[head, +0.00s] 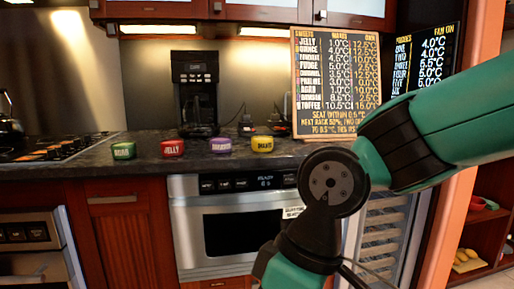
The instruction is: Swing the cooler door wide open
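The cooler (392,232) stands under the counter, right of the built-in microwave, in the head view. Its front has a pale metal frame and shows several horizontal racks. My green and black arm crosses in front of its left and upper parts. The lower part of the cooler runs out of the frame. I cannot make out its handle or tell whether the door is fully shut. My arm bends down at a black joint and leaves the bottom edge of the picture. My gripper is not in view.
The microwave (232,228) has a steel front left of the cooler. Several coloured tins, including a red one (172,148), sit on the dark counter (150,163). A coffee maker (194,95) and a menu board (335,80) stand behind. An orange post (458,215) and open shelves are at right.

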